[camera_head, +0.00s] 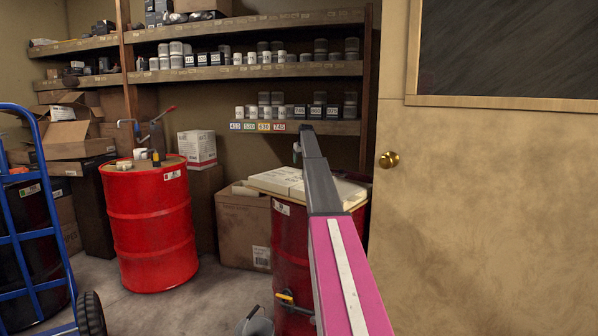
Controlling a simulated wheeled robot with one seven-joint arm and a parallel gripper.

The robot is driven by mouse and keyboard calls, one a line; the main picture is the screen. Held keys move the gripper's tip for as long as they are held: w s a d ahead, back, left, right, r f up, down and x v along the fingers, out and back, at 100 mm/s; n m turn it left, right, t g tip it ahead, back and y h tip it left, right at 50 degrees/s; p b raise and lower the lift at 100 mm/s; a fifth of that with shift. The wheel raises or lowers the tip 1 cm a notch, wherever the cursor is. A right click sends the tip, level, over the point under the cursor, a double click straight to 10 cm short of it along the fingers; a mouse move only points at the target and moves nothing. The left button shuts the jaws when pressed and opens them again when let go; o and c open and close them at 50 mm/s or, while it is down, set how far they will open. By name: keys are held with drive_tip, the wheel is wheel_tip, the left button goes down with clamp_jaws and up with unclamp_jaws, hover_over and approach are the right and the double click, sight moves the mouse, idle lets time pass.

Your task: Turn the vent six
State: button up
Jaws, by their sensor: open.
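A red drum (150,230) stands upright on the left with a small label near its top. A second, darker red drum (289,250) stands right of centre, partly hidden by my pink and grey arm. It has a label and a yellow tap (286,297) low on its side. I cannot read a six on either drum or pick out the vent. My arm reaches forward over the second drum; its gripper cannot be made out.
Pale boxes (283,182) lie on the second drum. A cardboard box (243,228) stands between the drums. A blue hand truck (30,225) is at the left, a bucket (257,325) at the bottom. Shelves of cans (250,70) line the back; a door (480,220) closes the right.

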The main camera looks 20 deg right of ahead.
drive_tip(key=x, duration=0.7)
drive_tip(key=shift+f, duration=0.25)
drive_tip(key=c, duration=0.9)
